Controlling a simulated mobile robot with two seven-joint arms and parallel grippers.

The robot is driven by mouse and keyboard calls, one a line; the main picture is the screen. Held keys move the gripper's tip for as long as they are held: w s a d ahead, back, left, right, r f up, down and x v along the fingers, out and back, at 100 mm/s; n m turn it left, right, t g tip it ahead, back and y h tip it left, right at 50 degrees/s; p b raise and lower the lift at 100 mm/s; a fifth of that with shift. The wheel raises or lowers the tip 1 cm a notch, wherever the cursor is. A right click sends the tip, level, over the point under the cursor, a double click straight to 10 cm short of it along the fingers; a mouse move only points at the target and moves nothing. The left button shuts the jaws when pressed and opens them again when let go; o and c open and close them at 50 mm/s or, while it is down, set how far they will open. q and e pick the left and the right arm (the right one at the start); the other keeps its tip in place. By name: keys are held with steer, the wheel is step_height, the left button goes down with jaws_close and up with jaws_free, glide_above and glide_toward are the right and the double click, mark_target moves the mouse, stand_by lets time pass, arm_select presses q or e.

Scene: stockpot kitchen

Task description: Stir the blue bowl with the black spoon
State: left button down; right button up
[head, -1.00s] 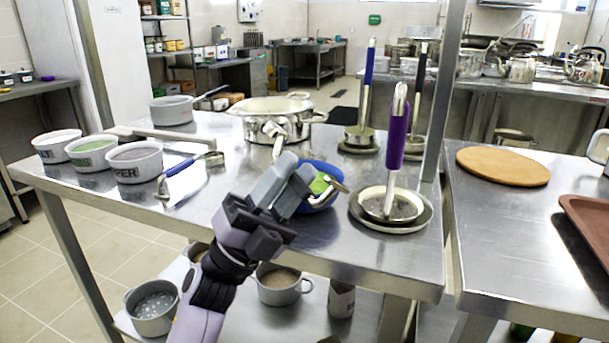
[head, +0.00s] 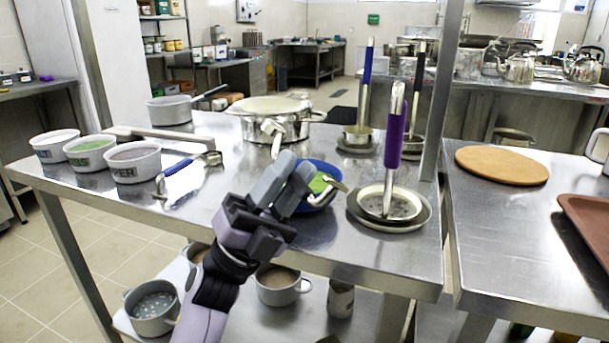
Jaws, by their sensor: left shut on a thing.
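The blue bowl (head: 316,202) stands on the steel table with green contents (head: 319,182) in it. My left gripper (head: 288,183) is at the bowl's left side and covers part of it. It is shut on what seems to be the black spoon, whose handle is mostly hidden by the fingers. A curved metal part (head: 332,188) shows over the bowl's right side. I cannot tell how deep the spoon reaches into the contents. My right gripper is not in view.
A purple-handled ladle (head: 394,135) stands in a dish to the right of the bowl. A large steel pot (head: 292,128) is behind it. Several white tubs (head: 136,170) and a blue-handled utensil (head: 182,165) are on the left. Free tabletop lies left of the gripper.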

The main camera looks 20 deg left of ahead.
arm_select(q)
steer(key=shift+w+d+f+n+t+y, duration=0.1)
steer(key=shift+w+f+n+t+y, duration=0.25)
steer(key=shift+f+n, duration=0.2)
steer(key=shift+w+d+f+n+t+y, duration=0.1)
steer(key=shift+w+f+n+t+y, duration=0.15)
steer(key=shift+f+n+y, duration=0.3)
steer(key=shift+w+d+f+n+t+y, duration=0.1)
steer(key=shift+w+f+n+t+y, duration=0.25)
steer(key=shift+f, duration=0.3)
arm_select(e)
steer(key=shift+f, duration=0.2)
arm_select(q)
steer(key=shift+w+d+g+y, duration=0.2)
steer(key=shift+g+y, duration=0.2)
steer(key=shift+g, duration=0.15)
steer(key=shift+w+d+g+y, duration=0.1)
steer(key=shift+d+g+y, duration=0.05)
steer(key=shift+g+y, duration=0.3)
steer(key=shift+s+a+r+g+y, duration=0.15)
steer(key=shift+a+r+g+y, duration=0.1)
steer(key=shift+a+y, duration=0.15)
steer(key=shift+a+r+g+y, duration=0.15)
steer(key=shift+r+g+y, duration=0.05)
steer(key=shift+g+y, duration=0.1)
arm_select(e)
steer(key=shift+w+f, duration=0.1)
arm_select(q)
steer(key=shift+r+y, duration=0.3)
